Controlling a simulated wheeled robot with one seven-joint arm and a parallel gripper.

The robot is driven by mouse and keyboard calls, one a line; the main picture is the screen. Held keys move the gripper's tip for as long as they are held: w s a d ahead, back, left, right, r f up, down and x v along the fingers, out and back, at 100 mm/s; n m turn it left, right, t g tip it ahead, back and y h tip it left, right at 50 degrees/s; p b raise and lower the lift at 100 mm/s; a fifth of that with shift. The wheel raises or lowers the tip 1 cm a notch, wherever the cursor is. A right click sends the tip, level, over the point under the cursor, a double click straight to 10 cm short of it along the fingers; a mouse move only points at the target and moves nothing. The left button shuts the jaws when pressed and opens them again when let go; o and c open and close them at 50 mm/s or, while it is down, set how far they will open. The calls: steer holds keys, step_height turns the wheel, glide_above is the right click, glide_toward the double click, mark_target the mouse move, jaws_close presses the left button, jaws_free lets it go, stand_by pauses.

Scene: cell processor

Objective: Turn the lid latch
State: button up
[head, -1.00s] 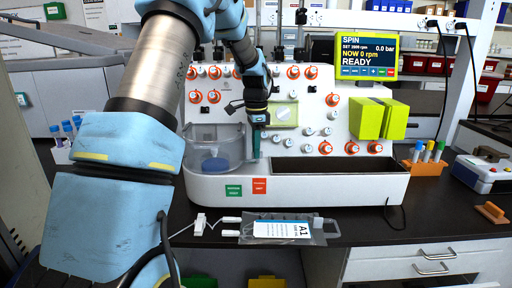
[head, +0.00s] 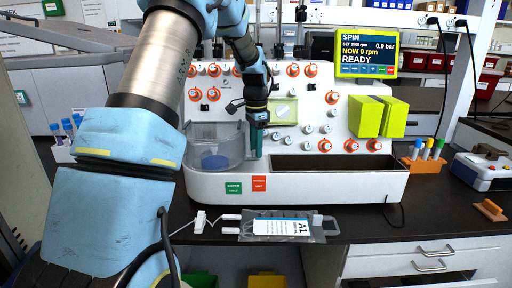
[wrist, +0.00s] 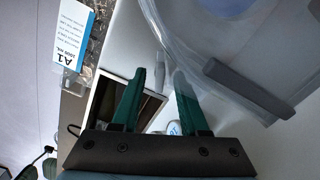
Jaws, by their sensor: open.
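The clear round chamber with its transparent lid (head: 215,143) sits at the left end of the white cell processor (head: 300,187), with a blue disc inside. My gripper (head: 255,148) points down just right of the chamber. In the wrist view its green fingers (wrist: 160,78) are apart and nothing is clearly held. The right finger overlaps the clear lid edge (wrist: 185,30); I cannot tell if they touch. A dark grey bar (wrist: 250,90) lies across the lid, right of the fingers. A small pale grey piece (wrist: 160,62) shows between the fingertips. I cannot tell which one is the latch.
A panel of orange and white knobs (head: 325,146) stands behind my gripper. An open trough (head: 330,163) lies to its right. A labelled bag, A1 (head: 282,229), lies on the dark bench in front. A tube rack (head: 425,165) stands at the right. The screen (head: 366,52) reads READY.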

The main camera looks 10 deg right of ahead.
steer(key=shift+r, duration=0.1)
step_height(320, 180, up, 11)
steer(key=b, duration=0.1)
steer(key=shift+f, duration=0.2)
